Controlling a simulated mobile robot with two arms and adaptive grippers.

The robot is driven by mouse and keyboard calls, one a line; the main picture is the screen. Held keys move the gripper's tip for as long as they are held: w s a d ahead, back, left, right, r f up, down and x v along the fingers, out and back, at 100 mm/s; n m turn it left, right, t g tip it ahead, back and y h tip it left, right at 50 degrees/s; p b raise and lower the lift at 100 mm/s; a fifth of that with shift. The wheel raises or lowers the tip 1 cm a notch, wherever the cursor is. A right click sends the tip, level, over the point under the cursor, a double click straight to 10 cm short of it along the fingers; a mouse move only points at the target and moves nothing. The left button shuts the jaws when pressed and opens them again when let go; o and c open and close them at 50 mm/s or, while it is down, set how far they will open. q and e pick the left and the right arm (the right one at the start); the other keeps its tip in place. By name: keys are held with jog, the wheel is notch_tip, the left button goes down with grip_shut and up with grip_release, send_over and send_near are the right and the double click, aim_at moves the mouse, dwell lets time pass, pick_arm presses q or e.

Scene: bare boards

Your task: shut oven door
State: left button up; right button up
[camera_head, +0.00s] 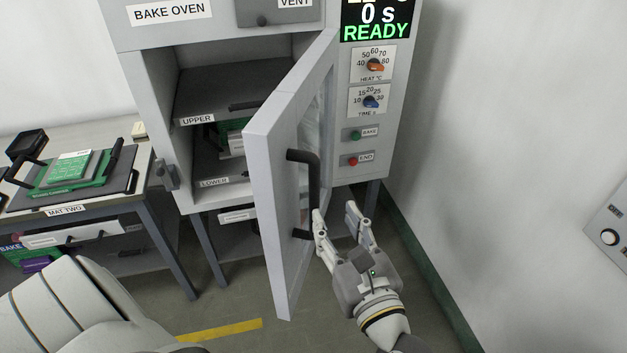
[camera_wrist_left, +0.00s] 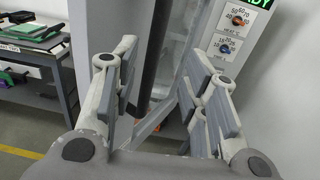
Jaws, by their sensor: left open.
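The bake oven (camera_head: 155,85) stands with its grey door (camera_head: 262,200) wide open, swung out toward me from the right side of the opening. The black bar handle (camera_head: 314,180) is on the door's right-facing outer side. My left gripper (camera_head: 335,212) is open at the handle's lower end, one finger overlapping it in the picture. In the left wrist view the handle (camera_wrist_left: 152,55) stands upright between the spread fingers (camera_wrist_left: 160,100), beyond them; I cannot tell if they touch. My right gripper is not in view.
The oven shows an UPPER shelf (camera_head: 205,95) and a LOWER shelf (camera_head: 205,170) with a green item (camera_head: 228,138) between. Dials (camera_head: 375,66) and buttons (camera_head: 355,135) are on the right panel. A bench (camera_head: 75,208) stands left, a wall (camera_head: 500,120) right. Floor is clear in front.

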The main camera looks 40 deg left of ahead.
aim_at(315, 185)
pick_arm(q)
jog(key=x, duration=0.3)
jog(key=p+x, duration=0.1)
jog(key=x, duration=0.2)
jog(key=p+x, duration=0.1)
jog(key=x, duration=0.2)
jog(key=shift+a+r, duration=0.35)
jog(key=shift+a, duration=0.1)
jog(key=shift+w+a+f, duration=0.1)
jog(key=shift+w+a, duration=0.2)
jog(key=shift+a, duration=0.15)
grip_shut()
